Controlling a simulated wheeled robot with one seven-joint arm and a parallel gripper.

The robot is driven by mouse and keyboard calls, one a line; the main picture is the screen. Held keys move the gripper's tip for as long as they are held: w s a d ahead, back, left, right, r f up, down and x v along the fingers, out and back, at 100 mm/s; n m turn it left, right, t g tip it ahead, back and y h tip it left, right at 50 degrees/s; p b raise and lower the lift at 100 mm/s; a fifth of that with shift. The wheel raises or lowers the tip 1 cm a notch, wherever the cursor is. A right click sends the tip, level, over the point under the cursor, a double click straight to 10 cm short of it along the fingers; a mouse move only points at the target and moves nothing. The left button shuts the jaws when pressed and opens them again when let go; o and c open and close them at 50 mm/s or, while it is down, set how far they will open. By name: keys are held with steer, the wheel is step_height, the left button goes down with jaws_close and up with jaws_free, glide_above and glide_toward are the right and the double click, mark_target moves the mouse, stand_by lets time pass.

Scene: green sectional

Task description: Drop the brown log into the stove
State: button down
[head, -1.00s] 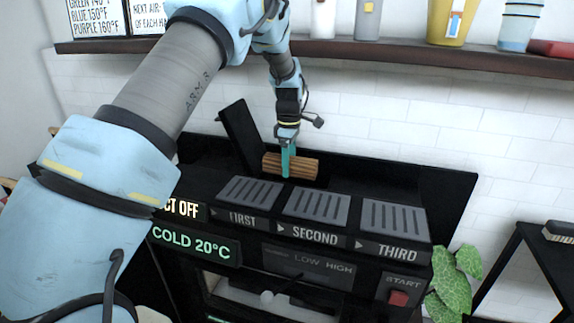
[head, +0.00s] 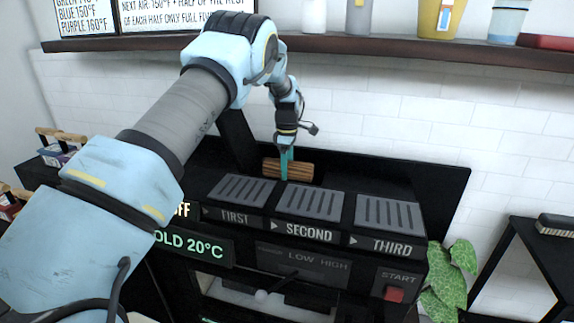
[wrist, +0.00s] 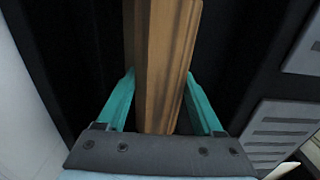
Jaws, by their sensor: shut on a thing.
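The brown log (head: 300,169) is a short ridged piece of wood, lying sideways behind the row of grates on the black stove (head: 350,262). My gripper (head: 287,165), with teal fingers, is shut on the log from above. In the wrist view, the log (wrist: 166,55) runs between the two teal fingers of my gripper (wrist: 160,85), with dark stove surfaces around it. A black flap (head: 237,140) stands raised to the left of the log. I cannot tell whether the log is above the stove opening or partly in it.
Three slotted grates, FIRST (head: 241,188), SECOND (head: 312,202) and THIRD (head: 390,213), lie in front of the log. A dark shelf (head: 400,52) with containers runs above. A green plant (head: 450,275) is at the right. A red start button (head: 394,294) is on the stove front.

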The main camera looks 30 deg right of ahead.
steer(key=shift+f, duration=0.15)
jaws_free()
stand_by(0.4)
step_height(320, 180, up, 5)
steer(key=shift+s+f+p, duration=0.1)
steer(key=shift+f+p, duration=0.1)
steer(key=shift+p, duration=0.7)
steer(key=s+a+r, duration=0.2)
steer(key=s+a, duration=0.3)
steer(key=shift+m, duration=0.9)
steer(key=w+a, duration=0.1)
steer(key=a, duration=0.7)
steer(key=w+a, duration=0.1)
steer(key=a, duration=0.3)
steer(key=shift+w+a, duration=0.3)
steer(key=a+m, duration=0.1)
steer(key=a, duration=0.5)
steer(key=a+m, duration=0.1)
steer(key=a, duration=0.5)
steer(key=shift+s+a, duration=0.15)
steer(key=shift+s, duration=0.05)
